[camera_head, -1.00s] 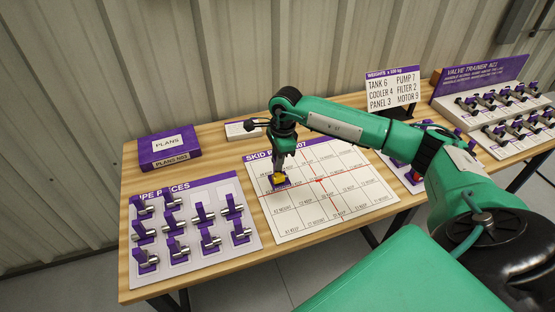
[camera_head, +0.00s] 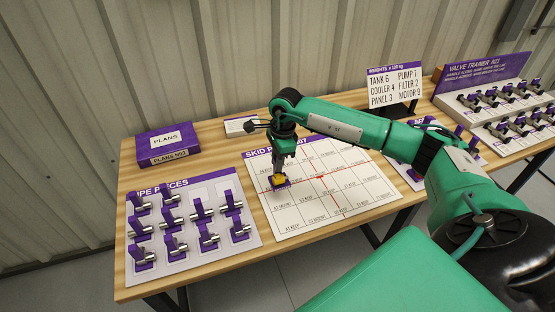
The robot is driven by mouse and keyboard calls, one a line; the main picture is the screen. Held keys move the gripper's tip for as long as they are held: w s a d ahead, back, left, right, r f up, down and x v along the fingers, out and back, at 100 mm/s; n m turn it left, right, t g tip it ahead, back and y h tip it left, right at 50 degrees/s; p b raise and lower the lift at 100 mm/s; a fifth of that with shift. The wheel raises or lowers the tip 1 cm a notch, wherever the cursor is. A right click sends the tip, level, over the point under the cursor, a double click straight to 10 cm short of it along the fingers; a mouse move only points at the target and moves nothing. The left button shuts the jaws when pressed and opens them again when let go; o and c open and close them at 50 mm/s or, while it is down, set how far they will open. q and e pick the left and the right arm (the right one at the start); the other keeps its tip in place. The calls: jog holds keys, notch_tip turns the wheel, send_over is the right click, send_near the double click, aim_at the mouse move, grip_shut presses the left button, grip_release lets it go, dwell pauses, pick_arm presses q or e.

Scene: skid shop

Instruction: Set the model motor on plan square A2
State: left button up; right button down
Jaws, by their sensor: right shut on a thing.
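My right gripper (camera_head: 280,170) points down and is shut on the motor from above. The motor looks at or very near the board surface; I cannot tell whether it touches. The gripper hides part of the grid and the title, and the label of the square under the motor cannot be read. My left gripper is not in view.
A pipe pieces board (camera_head: 213,255) with several pieces stands left of the plan. A purple plans box (camera_head: 168,147) lies behind it. A weights sign (camera_head: 394,87) and the valve trainer (camera_head: 487,73) stand at the right. My right arm reaches over the table.

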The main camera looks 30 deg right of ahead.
aim_at(278, 175)
jog(key=shift+f+b, duration=1.05)
jog(key=shift+f, duration=0.45)
jog(key=shift+f, duration=0.1)
jog(key=shift+f+b, duration=1.6)
jog(key=shift+f, duration=0.05)
jog(key=shift+f+b, duration=0.75)
jog(key=shift+b, duration=0.1)
jog(key=c, duration=1.2)
grip_release()
